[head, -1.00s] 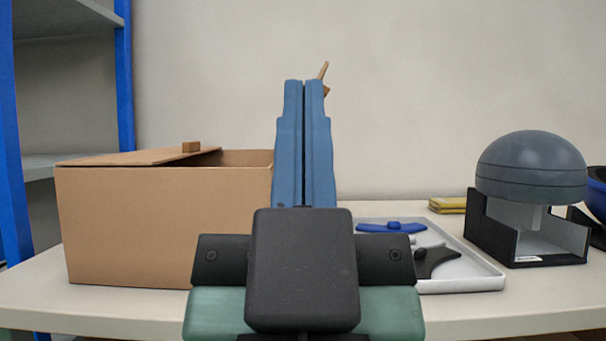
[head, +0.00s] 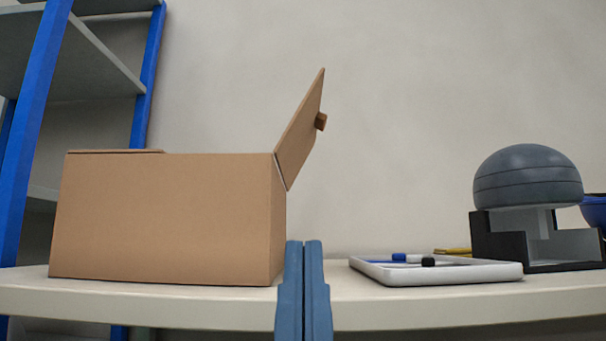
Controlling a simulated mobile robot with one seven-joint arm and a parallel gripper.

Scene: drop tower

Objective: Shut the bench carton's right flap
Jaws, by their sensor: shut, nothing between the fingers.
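The bench carton (head: 165,220) is a brown cardboard box on the left part of the bench (head: 175,304). The left flap (head: 115,151) lies about flat across the top left. My gripper (head: 303,246) has blue fingers pressed together, pointing up, with nothing between them. It appears just right of the carton's lower right corner, below the flap. I cannot tell whether it touches the carton.
A white tray (head: 450,273) with blue and black items lies right of my gripper. A grey dome on a black stand (head: 528,178) and a blue bowl (head: 594,210) stand farther right. A blue-posted shelf (head: 147,85) is at the left.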

